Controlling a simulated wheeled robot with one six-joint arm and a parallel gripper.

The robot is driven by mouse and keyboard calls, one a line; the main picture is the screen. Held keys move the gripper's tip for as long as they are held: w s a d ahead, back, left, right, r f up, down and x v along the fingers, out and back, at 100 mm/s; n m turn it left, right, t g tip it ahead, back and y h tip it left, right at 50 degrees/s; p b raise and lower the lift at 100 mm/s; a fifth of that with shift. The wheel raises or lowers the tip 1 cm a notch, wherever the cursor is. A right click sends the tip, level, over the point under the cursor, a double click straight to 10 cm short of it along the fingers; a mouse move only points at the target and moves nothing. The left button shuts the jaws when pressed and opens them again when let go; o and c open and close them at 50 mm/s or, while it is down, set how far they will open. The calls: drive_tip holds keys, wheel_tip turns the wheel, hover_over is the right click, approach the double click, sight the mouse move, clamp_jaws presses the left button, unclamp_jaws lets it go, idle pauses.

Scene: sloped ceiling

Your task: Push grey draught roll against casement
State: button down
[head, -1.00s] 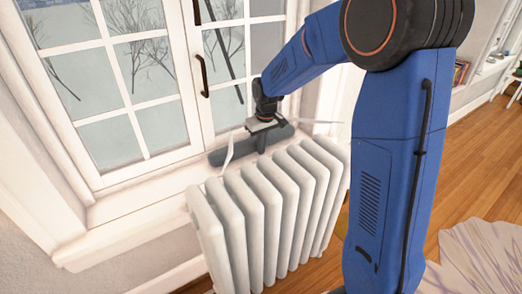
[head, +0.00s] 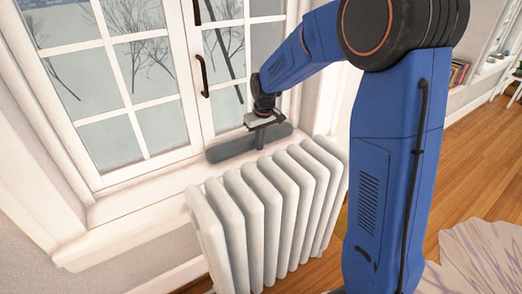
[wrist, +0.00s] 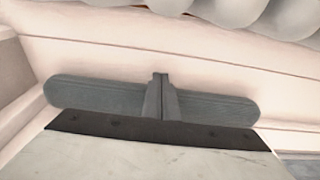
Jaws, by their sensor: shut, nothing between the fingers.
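The grey draught roll (head: 232,149) lies lengthwise on the white window sill, close along the foot of the casement (head: 150,90). I cannot tell whether it touches the frame. It also shows in the wrist view (wrist: 95,97), straight with rounded ends. My gripper (head: 261,143) is shut and empty, pointing down at the roll's middle. In the wrist view its closed fingers (wrist: 160,84) cross in front of the roll, with their tips on the radiator side. Contact between fingers and roll is hard to tell. The fingers hide a short middle stretch of the roll.
A white ribbed radiator (head: 262,205) stands just in front of the sill (head: 130,208). Its top edge shows in the wrist view (wrist: 220,10). A dark casement handle (head: 204,76) hangs left of my gripper. Bare sill lies left of the roll.

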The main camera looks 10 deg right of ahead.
drive_tip(key=shift+s+d+r, duration=0.1)
drive_tip(key=shift+s+r, duration=0.15)
drive_tip(key=shift+r, duration=0.2)
wheel_tip(320, 180, up, 12)
idle(0.9)
drive_tip(key=s+d+r+m+t, duration=0.1)
drive_tip(key=s+d+r, duration=0.15)
drive_tip(key=s, duration=0.75)
drive_tip(key=s+d+r+m, duration=0.1)
drive_tip(key=s+d+r, duration=0.15)
drive_tip(key=s, duration=0.75)
drive_tip(key=s+d+f+t, duration=0.1)
drive_tip(key=s+f, duration=0.2)
drive_tip(key=s, duration=0.6)
drive_tip(key=s+d+f+m+t, duration=0.1)
drive_tip(key=s+d+f, duration=0.1)
drive_tip(key=s, duration=0.7)
drive_tip(key=shift+s+d+f+m+h, duration=0.3)
drive_tip(key=shift+f, duration=0.4)
